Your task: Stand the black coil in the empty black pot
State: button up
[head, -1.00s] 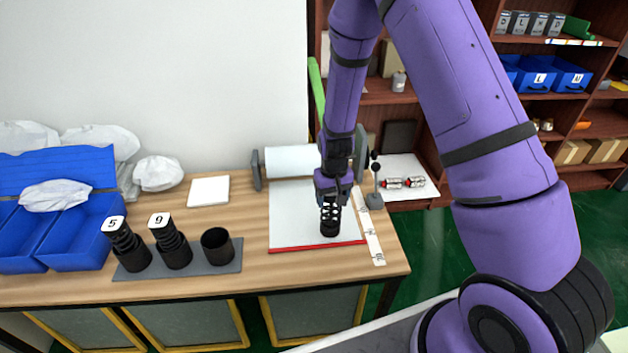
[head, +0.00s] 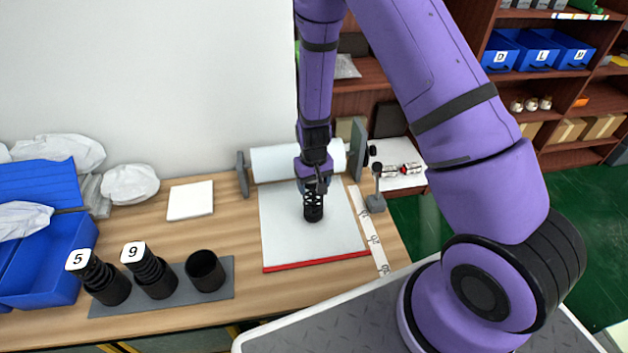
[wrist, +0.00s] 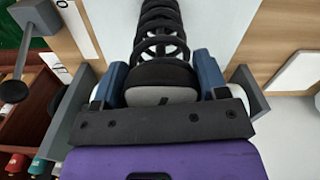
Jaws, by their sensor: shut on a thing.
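The black coil (head: 313,209) is upright over the white sheet on the table, in the head view. My gripper (head: 313,186) is shut on its upper part from above. In the wrist view the coil (wrist: 160,25) runs away from between the fingers of my gripper (wrist: 165,78). I cannot tell whether its bottom end touches the sheet. The empty black pot (head: 205,270) stands open on a grey mat (head: 220,290) at the front left, well apart from my gripper.
Two pots with black coils, tagged 5 (head: 104,281) and 9 (head: 154,273), stand left of the empty pot on the mat. A white pad (head: 190,200) lies behind. Blue bins (head: 50,262) stand left.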

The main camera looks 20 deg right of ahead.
jog(key=shift+f, duration=0.6)
jog(key=o, duration=1.2)
jog(key=shift+o, duration=0.2)
notch_tip(320, 180, up, 12)
jog(key=shift+r, duration=0.25)
